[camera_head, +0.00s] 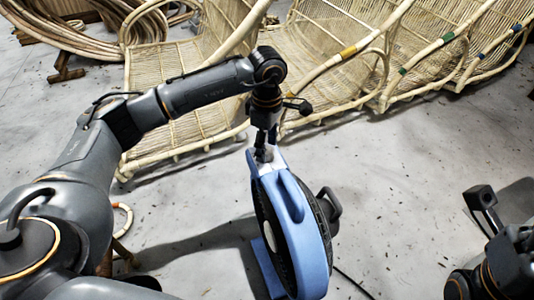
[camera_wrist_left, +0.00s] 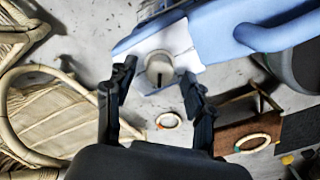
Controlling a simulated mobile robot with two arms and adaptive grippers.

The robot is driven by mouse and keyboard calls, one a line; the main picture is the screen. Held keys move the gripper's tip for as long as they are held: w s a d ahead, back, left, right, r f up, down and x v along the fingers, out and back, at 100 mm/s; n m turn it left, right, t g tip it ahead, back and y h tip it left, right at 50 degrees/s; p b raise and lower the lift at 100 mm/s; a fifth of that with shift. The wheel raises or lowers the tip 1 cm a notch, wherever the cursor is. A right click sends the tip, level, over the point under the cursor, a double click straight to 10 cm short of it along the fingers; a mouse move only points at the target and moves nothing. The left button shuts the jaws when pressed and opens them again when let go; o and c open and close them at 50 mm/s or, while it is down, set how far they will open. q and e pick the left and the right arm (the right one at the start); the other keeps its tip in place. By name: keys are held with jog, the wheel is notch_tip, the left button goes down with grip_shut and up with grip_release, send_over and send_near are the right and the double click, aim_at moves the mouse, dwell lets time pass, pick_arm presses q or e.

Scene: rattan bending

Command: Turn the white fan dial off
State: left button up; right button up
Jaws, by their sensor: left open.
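The blue fan (camera_head: 305,245) stands on the floor with its dark round grille facing left and a blue handle on its side. My left gripper (camera_head: 264,152) is at the fan's upper end and covers most of the dial in the head view. In the wrist view, the left gripper (camera_wrist_left: 159,76) is open, its dark fingers on either side of the dial. Contact cannot be told.
Rattan chair frames (camera_head: 340,60) line the back. Bundled rattan canes (camera_head: 60,30) lie at the back left. A small rattan ring (camera_wrist_left: 168,120) lies on the floor. A dark cable (camera_head: 352,284) trails from the fan. The floor right of the fan is mostly clear.

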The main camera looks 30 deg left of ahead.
pick_arm(q)
jog(key=shift+f, duration=0.75)
grip_shut()
